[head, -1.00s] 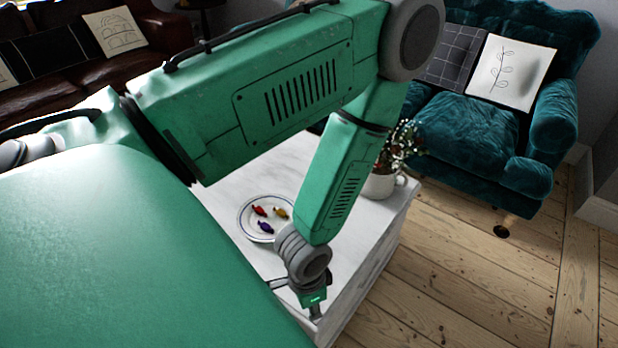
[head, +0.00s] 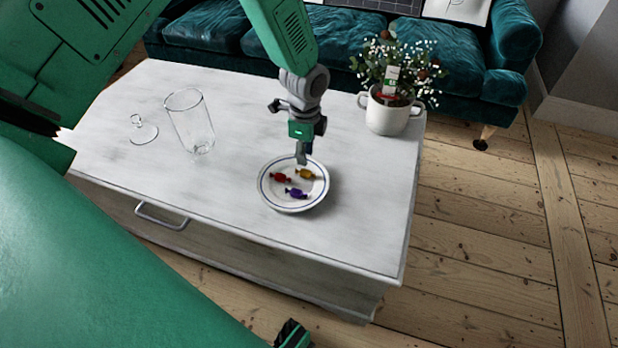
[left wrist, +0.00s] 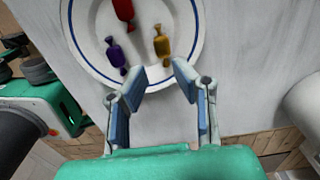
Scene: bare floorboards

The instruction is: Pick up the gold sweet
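The gold sweet (head: 306,174) lies on a white plate with a blue rim line (head: 292,207), beside the red and purple sweets. My left gripper (head: 303,158) points down above the far part of the plate, close to the gold sweet. In the left wrist view, its two fingers (left wrist: 160,78) are apart with nothing between them, and the gold sweet (left wrist: 162,41) lies just beyond the fingertips. A dark and green part at the bottom edge of the head view looks like my right gripper (head: 293,335); its fingers cannot be made out.
The red sweet (head: 281,177) and purple sweet (head: 296,193) lie near the gold one. The white table (head: 235,110) also bears a glass jar (head: 192,122), a glass lid (head: 142,131) and a potted plant (head: 388,113). The table is clear right of the plate.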

